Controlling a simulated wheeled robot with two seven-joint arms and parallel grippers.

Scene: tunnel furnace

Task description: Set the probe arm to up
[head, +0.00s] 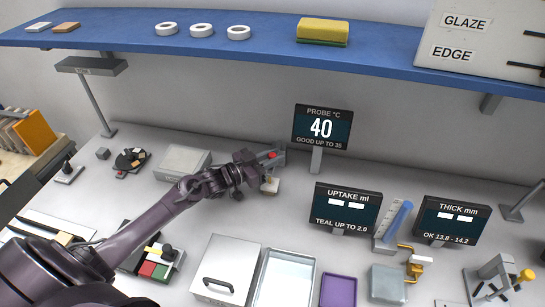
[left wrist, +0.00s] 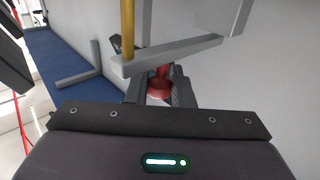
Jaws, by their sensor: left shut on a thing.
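My left gripper (head: 264,160) reaches in from the left, below the shelf, and is shut on a small red part of the probe arm (head: 281,157). In the left wrist view, the red part (left wrist: 160,85) sits between my fingers. A grey bar (left wrist: 190,50) and a thin yellow rod (left wrist: 127,25) cross just in front of them. The probe display (head: 322,127) reads 40, with "good up to 35" below, and stands right of the gripper. A small pale block (head: 270,186) shows under the gripper. The gripper hides much of the probe arm, so its exact angle is unclear. My right gripper is not in view.
The blue shelf (head: 250,52) runs above, carrying white rings (head: 201,30) and a yellow sponge (head: 322,31). The uptake display (head: 346,209) and thickness display (head: 450,220) stand to the right. A lidded box (head: 228,265) and a clear-filled tray (head: 286,280) lie in front.

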